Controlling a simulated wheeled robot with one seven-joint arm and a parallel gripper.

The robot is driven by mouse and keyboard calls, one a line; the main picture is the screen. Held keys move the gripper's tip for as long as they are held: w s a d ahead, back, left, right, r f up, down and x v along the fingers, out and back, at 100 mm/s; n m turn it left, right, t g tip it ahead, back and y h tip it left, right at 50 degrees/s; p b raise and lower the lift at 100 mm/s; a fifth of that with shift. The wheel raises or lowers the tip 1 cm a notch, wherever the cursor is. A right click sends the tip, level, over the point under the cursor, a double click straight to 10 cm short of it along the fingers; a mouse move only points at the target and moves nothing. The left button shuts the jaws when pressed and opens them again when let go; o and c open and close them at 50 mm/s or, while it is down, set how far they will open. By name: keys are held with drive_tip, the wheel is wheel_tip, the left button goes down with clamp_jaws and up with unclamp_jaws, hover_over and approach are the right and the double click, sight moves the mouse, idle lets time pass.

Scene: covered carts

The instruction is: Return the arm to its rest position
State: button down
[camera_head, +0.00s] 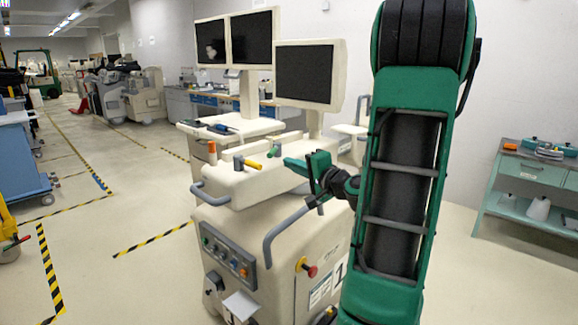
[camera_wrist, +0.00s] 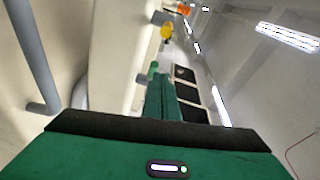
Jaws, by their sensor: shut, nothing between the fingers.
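My green and black arm (camera_head: 400,190) fills the right-centre of the head view, upright and bent at the top. My gripper (camera_head: 290,162) reaches left from behind it, in front of the cream cart's upper part, its small green fingers together and empty. In the wrist view the green fingers of my gripper (camera_wrist: 160,80) point up the picture, closed with nothing between them. The cream cart (camera_head: 275,225) stands close by; its grey handle (camera_head: 275,238) curves below the gripper. I cannot tell the exact gap between gripper and cart.
The cart top carries an orange-capped cylinder (camera_head: 212,153), a yellow-handled item (camera_head: 248,163) and a green-handled item (camera_head: 274,151). Monitors (camera_head: 305,74) stand behind. A teal side table (camera_head: 535,178) is at the right, a blue cart (camera_head: 18,155) at the left. The left-centre floor is open.

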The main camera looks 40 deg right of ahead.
idle(0.3)
drive_tip(key=s+a+f+n+g+y, duration=0.35)
drive_tip(key=a+f+n+g, duration=0.4)
drive_tip(key=a+f, duration=0.45)
drive_tip(key=s+a+n+g+h, duration=0.1)
drive_tip(key=s+a+n+g, duration=0.2)
drive_tip(key=s+g, duration=0.7)
drive_tip(key=s, duration=1.3)
drive_tip(key=shift+s+f, duration=0.3)
drive_tip(key=shift+f, duration=0.1)
drive_tip(key=shift+h, duration=0.25)
